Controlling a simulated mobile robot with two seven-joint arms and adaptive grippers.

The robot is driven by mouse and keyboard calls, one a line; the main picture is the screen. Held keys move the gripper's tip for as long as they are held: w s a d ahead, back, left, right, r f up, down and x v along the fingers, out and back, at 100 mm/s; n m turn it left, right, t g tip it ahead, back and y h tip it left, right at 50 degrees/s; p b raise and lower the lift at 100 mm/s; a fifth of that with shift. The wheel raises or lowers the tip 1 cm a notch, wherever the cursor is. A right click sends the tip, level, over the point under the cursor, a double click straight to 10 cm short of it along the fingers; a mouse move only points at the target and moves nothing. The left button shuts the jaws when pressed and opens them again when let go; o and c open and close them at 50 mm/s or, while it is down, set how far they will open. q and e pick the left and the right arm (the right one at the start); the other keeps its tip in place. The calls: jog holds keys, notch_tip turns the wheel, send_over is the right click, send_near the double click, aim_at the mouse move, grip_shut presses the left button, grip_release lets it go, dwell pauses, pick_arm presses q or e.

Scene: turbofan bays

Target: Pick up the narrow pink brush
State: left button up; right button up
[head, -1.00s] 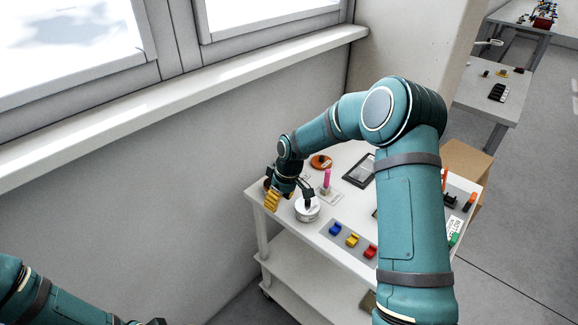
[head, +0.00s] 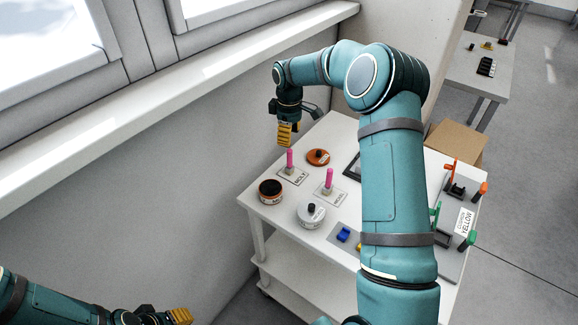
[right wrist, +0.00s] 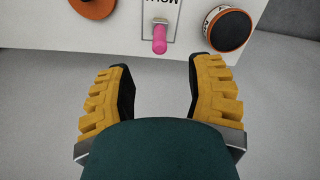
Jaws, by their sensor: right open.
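Two upright pink-handled brushes stand on labelled cards on the white cart: the back-left one (head: 290,160), on a card reading MOLY, and another (head: 328,180) to its right and nearer. I cannot tell for sure which is narrower. My right gripper (head: 288,133) is open and empty, above and behind the back-left brush. In the right wrist view that brush (right wrist: 160,40) shows beyond and between the open fingertips (right wrist: 158,66), touching neither. My left gripper (head: 165,317) is at the bottom edge, partly cut off, away from the cart.
An orange lid-like disc (head: 317,157) and a dark-topped tin (head: 270,190) flank the back-left brush. A white tin (head: 311,214) and a blue clip (head: 343,235) lie nearer. A grey tray (head: 455,250) is at right. The wall and window sill run behind.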

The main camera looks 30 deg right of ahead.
aim_at(290, 150)
notch_tip(290, 150, down, 3)
jog(key=shift+w+f, duration=0.1)
jog(key=shift+f+b, duration=0.35)
jog(key=shift+f, duration=2.25)
jog(key=shift+o, duration=0.3)
grip_shut()
